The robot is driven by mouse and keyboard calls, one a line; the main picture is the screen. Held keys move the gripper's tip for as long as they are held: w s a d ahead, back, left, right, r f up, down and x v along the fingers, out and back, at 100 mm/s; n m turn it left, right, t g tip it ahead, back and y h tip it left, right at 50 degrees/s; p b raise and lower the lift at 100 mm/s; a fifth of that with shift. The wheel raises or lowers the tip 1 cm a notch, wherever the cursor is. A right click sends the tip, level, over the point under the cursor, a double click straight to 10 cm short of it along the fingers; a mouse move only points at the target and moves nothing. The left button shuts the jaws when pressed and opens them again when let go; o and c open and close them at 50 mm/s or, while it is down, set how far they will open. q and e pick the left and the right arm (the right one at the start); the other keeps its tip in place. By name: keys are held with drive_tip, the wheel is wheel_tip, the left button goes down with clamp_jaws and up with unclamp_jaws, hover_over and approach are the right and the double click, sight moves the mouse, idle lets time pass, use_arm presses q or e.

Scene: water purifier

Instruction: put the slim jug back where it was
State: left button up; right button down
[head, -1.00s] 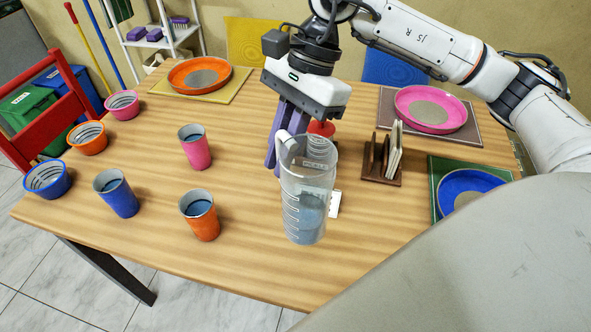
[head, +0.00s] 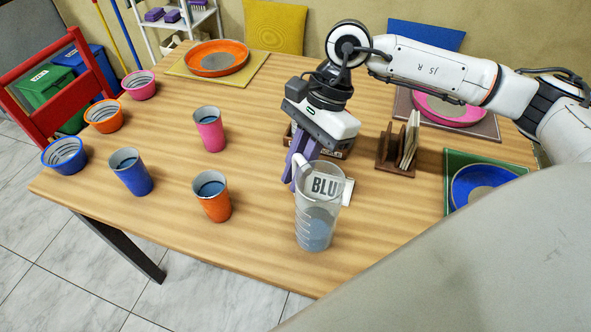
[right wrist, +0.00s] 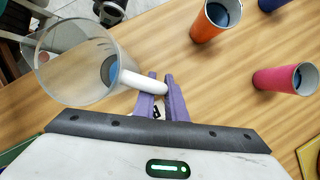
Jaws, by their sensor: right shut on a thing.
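The slim jug (head: 316,222) is a tall clear jug with measuring marks and some bluish water low in it. It stands upright at the front middle of the wooden table; I cannot tell whether its base touches the table. My right gripper (head: 294,176) has its purple fingers shut on the jug's white handle. In the right wrist view the fingers (right wrist: 160,90) close around the handle, with the jug (right wrist: 72,62) tilted in the picture at upper left. My left gripper is not in view.
Orange (head: 212,196), blue (head: 131,172) and pink (head: 209,129) cups stand left of the jug. Several bowls line the left edge. A wooden holder (head: 397,156) stands right of the gripper. Plates on mats lie at the back and right. The table (head: 260,240) is clear between jug and orange cup.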

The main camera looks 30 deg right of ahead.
drive_tip(key=c, duration=1.8)
unclamp_jaws()
drive_tip(key=shift+r+p, duration=0.2)
drive_tip(key=shift+p, duration=0.1)
drive_tip(key=v, duration=1.2)
